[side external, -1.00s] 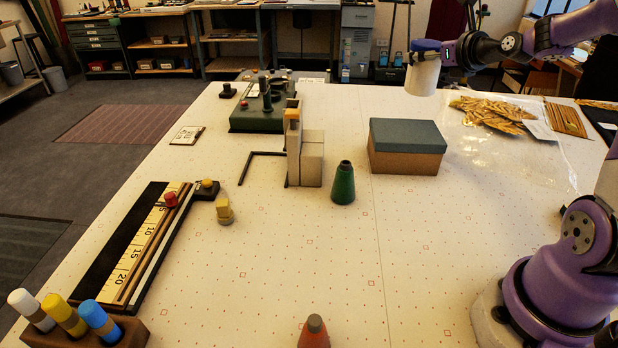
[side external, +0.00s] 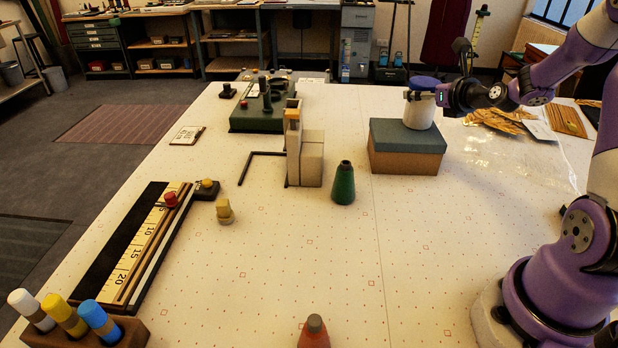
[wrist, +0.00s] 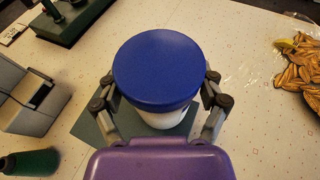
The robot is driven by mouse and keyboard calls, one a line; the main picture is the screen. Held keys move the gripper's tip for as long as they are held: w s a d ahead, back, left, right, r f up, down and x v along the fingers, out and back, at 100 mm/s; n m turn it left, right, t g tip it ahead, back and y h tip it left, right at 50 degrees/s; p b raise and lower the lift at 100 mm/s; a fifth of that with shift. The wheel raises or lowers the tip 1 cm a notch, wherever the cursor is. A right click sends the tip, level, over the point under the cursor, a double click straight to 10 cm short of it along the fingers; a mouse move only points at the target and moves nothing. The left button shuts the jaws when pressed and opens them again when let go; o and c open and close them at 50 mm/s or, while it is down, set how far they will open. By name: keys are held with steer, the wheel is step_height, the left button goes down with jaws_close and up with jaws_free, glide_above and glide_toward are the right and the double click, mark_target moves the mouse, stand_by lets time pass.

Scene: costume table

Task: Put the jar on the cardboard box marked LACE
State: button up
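The jar (side external: 419,112) is white with a blue lid and stands upright on or just above the lid of a cardboard box (side external: 404,160) with a teal top. I cannot tell whether it touches. No LACE marking is readable on the box. My gripper (side external: 408,96) is around the jar near its top. In the wrist view, the jar's blue lid (wrist: 157,72) fills the middle, with my gripper's fingers (wrist: 160,100) closed in on both sides. Part of the teal box top (wrist: 88,130) shows below the jar.
A green cone (side external: 343,185) and a pale block stand (side external: 311,158) are left of the box. A clear plastic sheet with golden pieces (side external: 495,118) lies to the right. The table's front middle is mostly clear.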

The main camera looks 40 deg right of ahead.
steer(key=shift+o, duration=0.9)
steer(key=shift+r, duration=0.15)
steer(key=v, duration=0.7)
steer(key=s+a+n+g+y, duration=0.1)
steer(key=a+n+g+y, duration=0.35)
steer(key=a+n, duration=1.5)
steer(key=s+a+n+g, duration=0.1)
steer(key=s+n, duration=0.3)
steer(key=n, duration=0.6)
steer(key=s+a+r+n+g, duration=0.1)
steer(key=s+n, duration=0.4)
steer(key=n, duration=0.5)
steer(key=shift+s+a+g, duration=0.3)
steer(key=shift+a+g, duration=0.25)
steer(key=shift+a, duration=0.15)
